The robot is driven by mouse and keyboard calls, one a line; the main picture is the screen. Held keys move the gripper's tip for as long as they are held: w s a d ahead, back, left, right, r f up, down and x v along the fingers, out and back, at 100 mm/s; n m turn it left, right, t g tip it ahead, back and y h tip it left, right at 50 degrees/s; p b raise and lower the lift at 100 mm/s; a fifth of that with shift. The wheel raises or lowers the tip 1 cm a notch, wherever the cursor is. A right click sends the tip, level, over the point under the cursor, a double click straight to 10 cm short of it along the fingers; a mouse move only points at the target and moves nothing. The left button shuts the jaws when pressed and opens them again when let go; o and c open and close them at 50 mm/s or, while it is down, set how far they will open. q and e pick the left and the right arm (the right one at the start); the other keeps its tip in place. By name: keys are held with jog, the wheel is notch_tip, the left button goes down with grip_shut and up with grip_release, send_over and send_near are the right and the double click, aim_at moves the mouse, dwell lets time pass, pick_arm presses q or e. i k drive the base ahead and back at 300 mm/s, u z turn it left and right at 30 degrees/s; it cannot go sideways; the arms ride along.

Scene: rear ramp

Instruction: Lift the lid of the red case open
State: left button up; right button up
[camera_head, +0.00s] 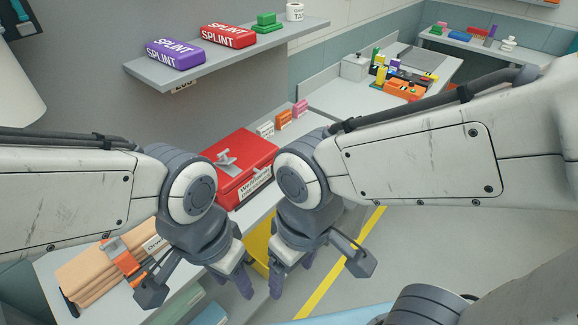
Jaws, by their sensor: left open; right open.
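The red case (254,150) stands on the white counter behind my two wrists, with its lid down. A grey latch or handle piece (229,165) sits on its top, and a white label (255,184) shows on its front. My wrists hide parts of its left and right sides. My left gripper (243,283) is open and empty, pointing down in front of the counter. My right gripper (277,285) is open and empty close beside it, also pointing down. Both are nearer to me than the case and apart from it.
A grey shelf (285,43) with purple and red splint packs hangs above the case. Small boxes (284,119) stand behind it on the counter. Tan folded bundles (92,279) with an orange strap lie at front left. The floor at right is open.

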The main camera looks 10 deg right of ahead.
aim_at(252, 151)
jog(key=u, duration=2.25)
jog(key=k, duration=1.3)
jog(key=z, duration=1.45)
jog(key=i, duration=0.5)
jog(key=z, duration=0.05)
